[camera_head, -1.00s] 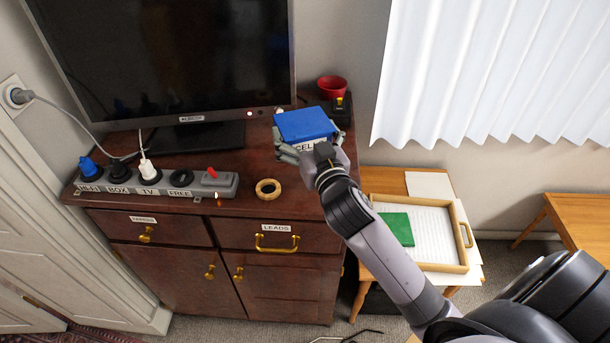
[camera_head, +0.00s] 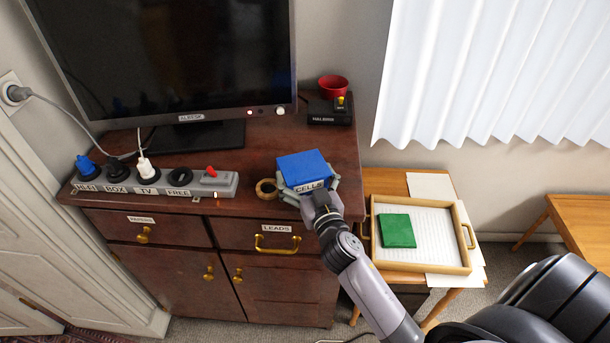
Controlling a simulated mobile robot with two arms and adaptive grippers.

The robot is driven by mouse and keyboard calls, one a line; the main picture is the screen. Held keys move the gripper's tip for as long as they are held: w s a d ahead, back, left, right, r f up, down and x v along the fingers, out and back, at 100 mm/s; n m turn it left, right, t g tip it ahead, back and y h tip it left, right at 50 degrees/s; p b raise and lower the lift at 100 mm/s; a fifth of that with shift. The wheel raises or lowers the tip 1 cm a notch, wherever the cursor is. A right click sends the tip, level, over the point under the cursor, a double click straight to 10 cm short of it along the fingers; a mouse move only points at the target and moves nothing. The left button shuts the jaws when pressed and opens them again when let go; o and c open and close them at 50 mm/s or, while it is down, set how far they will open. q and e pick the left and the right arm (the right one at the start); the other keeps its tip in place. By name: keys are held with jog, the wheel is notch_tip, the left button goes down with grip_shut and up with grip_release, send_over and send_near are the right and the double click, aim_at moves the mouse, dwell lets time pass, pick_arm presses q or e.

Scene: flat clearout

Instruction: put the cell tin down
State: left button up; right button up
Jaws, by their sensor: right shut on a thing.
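The cell tin (camera_head: 303,166) is a blue-lidded box with a white label reading CELLS on its front. It is at the front right of the dark wooden cabinet top (camera_head: 258,140). My right gripper (camera_head: 308,185) is shut on it, with grey fingers on both its left and right sides. I cannot tell whether the tin's underside touches the cabinet top. My left gripper is not in view.
A wooden ring (camera_head: 266,189) lies just left of the tin. A labelled power strip (camera_head: 155,184) lies along the front left. A black box (camera_head: 330,111) and a red bowl (camera_head: 333,86) stand behind. A tray (camera_head: 465,262) with a green piece (camera_head: 397,230) is at right.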

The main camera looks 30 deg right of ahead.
jog(key=o, duration=1.2)
jog(key=shift+f, duration=0.15)
jog(key=shift+c, duration=0.2)
jog(key=shift+o, duration=1)
jog(key=shift+r, duration=0.2)
